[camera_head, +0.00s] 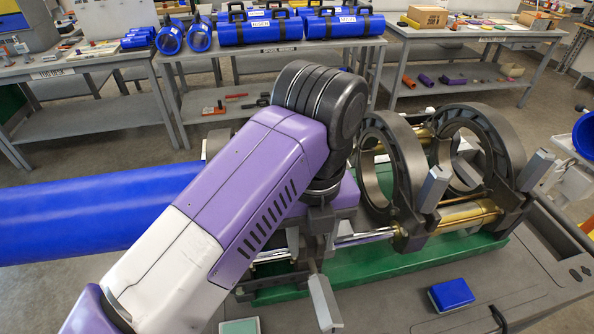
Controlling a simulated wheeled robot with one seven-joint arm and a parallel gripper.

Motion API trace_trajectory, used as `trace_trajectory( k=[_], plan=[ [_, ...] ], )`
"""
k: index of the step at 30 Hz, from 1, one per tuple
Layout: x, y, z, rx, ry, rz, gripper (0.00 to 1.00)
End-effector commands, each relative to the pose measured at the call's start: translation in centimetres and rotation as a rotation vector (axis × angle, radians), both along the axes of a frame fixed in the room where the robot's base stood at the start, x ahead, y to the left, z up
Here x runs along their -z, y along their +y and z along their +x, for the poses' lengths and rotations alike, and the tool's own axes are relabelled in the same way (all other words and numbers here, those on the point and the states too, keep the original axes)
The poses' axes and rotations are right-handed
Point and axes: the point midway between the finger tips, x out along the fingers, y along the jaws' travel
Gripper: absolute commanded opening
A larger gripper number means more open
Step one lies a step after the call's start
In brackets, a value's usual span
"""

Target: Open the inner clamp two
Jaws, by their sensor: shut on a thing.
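The pipe fusion cart's clamp frame stands on a green base (400,264). Two large dark clamp rings show to the right of my arm, a nearer one (374,190) and a farther one (508,137). Each has a grey block-shaped handle, one (434,189) and another (536,169). A third grey handle (325,303) hangs low in front, below my wrist. My gripper (318,238) points down above this handle and appears shut on its dark lever; the contact is partly hidden. My arm hides the clamps behind it, so I cannot tell which clamp this lever belongs to.
A long blue pipe (70,220) enters from the left and runs behind my arm. A blue box (451,294) lies on the cart's grey top (385,312). Workbenches with blue pipe pieces (260,30) stand behind. Brass and steel rods (468,214) cross the clamp frame.

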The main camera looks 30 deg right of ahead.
Motion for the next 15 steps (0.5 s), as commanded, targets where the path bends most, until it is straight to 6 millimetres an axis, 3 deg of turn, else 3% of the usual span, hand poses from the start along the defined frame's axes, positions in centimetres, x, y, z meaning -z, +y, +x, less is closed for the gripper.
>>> trace_trajectory(
  k=[15],
  plan=[
    [-3.9,-0.3,0.8,-0.001,-0.006,-0.001,0.09]
  ],
)
